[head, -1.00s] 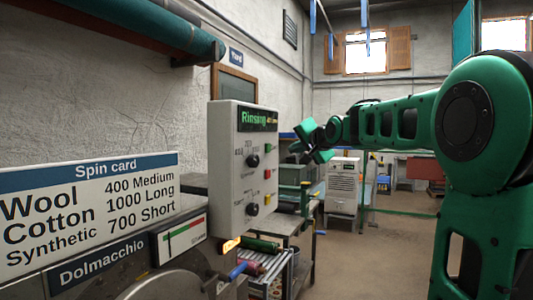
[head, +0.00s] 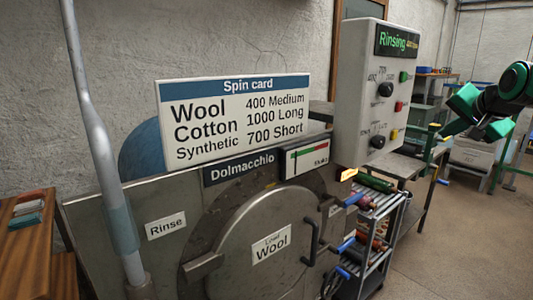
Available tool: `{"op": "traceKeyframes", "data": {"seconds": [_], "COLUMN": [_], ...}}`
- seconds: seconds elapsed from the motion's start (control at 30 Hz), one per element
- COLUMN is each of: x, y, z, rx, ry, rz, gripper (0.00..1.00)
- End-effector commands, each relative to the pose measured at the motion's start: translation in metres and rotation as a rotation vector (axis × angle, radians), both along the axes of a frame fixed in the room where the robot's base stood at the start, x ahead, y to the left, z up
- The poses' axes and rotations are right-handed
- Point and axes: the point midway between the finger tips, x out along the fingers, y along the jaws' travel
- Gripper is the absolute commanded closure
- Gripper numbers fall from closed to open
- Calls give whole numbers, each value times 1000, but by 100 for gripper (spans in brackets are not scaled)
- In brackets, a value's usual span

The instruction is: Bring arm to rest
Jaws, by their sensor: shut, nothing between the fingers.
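My green gripper (head: 470,130) is at the right of the head view, just right of the grey control box (head: 362,90). Its green fingers point left, and it holds nothing. It is apart from the box in the picture. The rest of my arm runs off the right edge and is out of view. The control box display (head: 397,41) reads "Rinsing". Below it are two black knobs and green, red and yellow buttons.
The metal machine (head: 130,225) has a round door (head: 235,255) labelled "Load Wool". A spin card (head: 236,117) stands on top. A wheeled rack (head: 385,215) stands beside it. A wooden table (head: 35,245) is at left. Floor (head: 455,235) is clear at right.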

Motion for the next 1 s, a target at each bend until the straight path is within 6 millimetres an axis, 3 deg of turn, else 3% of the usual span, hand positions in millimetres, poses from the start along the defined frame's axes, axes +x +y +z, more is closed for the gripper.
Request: {"op": "traceKeyframes", "data": {"seconds": [0.1, 0.3, 0.5, 0.6, 0.7, 0.8, 1.0], "x": [-53, -151, -256, -300, -333, -352, -360], "y": [7, 27, 55, 68, 79, 85, 88], "z": [-58, -144, -212, -235, -249, -257, -260], "rx": [-40, -76, -66, -50, -33, -21, -16], "ry": [184, 487, 761, 868, 942, 986, 1003], "rz": [31, 123, 254, 318, 369, 399, 412], "gripper": [100, 100, 100, 100, 100, 100, 100]}}
